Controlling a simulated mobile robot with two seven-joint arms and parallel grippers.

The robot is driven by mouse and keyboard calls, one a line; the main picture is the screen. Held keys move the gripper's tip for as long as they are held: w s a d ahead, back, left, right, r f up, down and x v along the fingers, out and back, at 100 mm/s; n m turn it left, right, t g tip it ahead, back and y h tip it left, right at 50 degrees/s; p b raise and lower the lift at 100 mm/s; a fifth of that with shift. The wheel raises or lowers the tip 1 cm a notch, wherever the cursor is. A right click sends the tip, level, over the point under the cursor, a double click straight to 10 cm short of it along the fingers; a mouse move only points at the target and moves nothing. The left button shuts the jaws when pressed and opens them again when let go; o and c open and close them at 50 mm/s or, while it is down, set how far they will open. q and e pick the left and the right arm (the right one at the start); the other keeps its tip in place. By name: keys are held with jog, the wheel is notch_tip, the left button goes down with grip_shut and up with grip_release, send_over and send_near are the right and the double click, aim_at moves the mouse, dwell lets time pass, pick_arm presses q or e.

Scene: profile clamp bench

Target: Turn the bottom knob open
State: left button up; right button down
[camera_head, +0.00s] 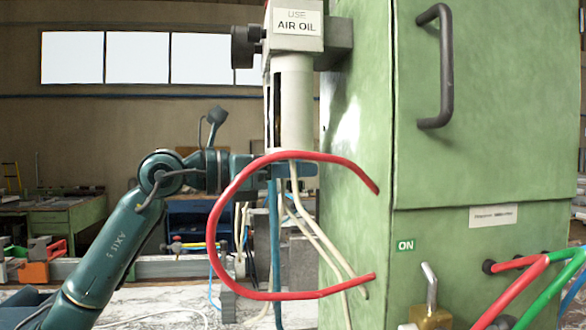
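A white air-oil unit with a label reading "USE AIR OIL" (297,22) is mounted on the left side of a green cabinet (350,130). Its pale cylinder (293,100) hangs upright below the label. A dark knob (245,46) sticks out to the left at its top. I cannot make out a separate knob at the cylinder's bottom end; that spot is partly covered by a red hose and my gripper. My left gripper (275,167) is at the lower end of the cylinder, reaching in from the left. Its fingers are mostly hidden, so their opening is unclear. My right gripper is out of view.
A red hose (215,225) loops in front of my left gripper and the cabinet's side. Pale and blue hoses hang below the cylinder. A brass valve (430,312) stands near an "ON" label (405,245). Red and green hoses (545,290) leave the cabinet's front at lower right.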

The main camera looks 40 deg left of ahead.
pick_arm(q)
jog(key=c, duration=0.4)
jog(key=shift+c, duration=1.4)
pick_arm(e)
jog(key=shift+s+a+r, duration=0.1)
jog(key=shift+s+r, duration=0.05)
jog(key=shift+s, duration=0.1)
pick_arm(q)
jog(key=shift+s+d+m+g+h+p, duration=0.25)
jog(key=shift+m+g+h+p, duration=0.35)
jog(key=shift+m+g+h, duration=1.55)
jog(key=shift+s+d+m+g+h+p, duration=0.1)
jog(key=shift+s+m+g+h+p, duration=0.45)
jog(key=shift+m+g, duration=2.95)
jog(key=shift+s+d+m+g+h+p, duration=0.1)
jog(key=shift+m+g+h+p, duration=1.1)
jog(key=shift+g, duration=2.85)
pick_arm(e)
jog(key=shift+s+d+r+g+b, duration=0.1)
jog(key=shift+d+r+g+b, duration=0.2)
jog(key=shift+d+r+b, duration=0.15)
pick_arm(q)
jog(key=shift+m+g+h, duration=0.3)
jog(key=shift+m, duration=0.35)
jog(key=o, duration=1)
